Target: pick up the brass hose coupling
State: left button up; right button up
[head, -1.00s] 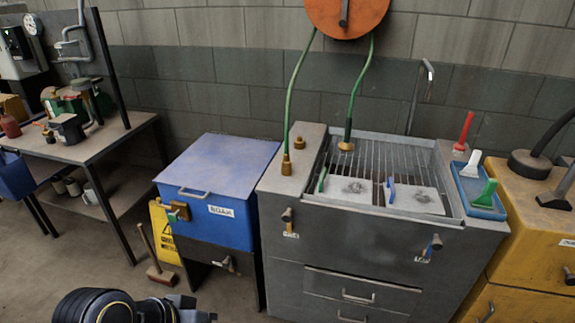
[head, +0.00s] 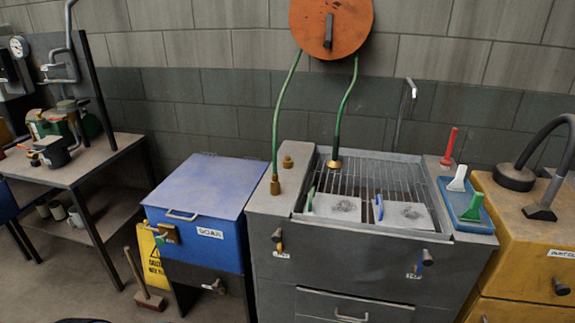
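Three brass pieces show at the sink. A brass fitting (head: 275,185) stands on the grey left ledge at the lower end of a green hose. A separate small brass piece (head: 287,161) stands behind it on the same ledge, with no hose seen on it. A brass, flared end (head: 334,163) of a second green hose rests at the back of the sink grate. I cannot tell for certain which is the named coupling. Neither gripper is in view; only a dark sliver of my own body shows at the bottom left edge.
The grey sink unit (head: 330,255) has a grate with two white pads. A blue lidded tank (head: 205,185) stands to its left, and a blue tray (head: 462,205) with brushes lies on its right. A broom (head: 145,297) and yellow sign (head: 152,260) stand beside the tank.

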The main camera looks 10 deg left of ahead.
aim_at(275, 182)
jog(key=j+z, duration=0.1)
jog(key=z, duration=0.35)
jog(key=i+j+z, duration=0.1)
jog(key=z, duration=0.3)
jog(key=j+z, duration=0.4)
jog(key=j, duration=0.45)
jog(key=j+z, duration=0.35)
jog(key=j, duration=0.5)
jog(key=k+j, duration=0.1)
jog(key=j, duration=0.8)
jog(key=i+z, duration=0.05)
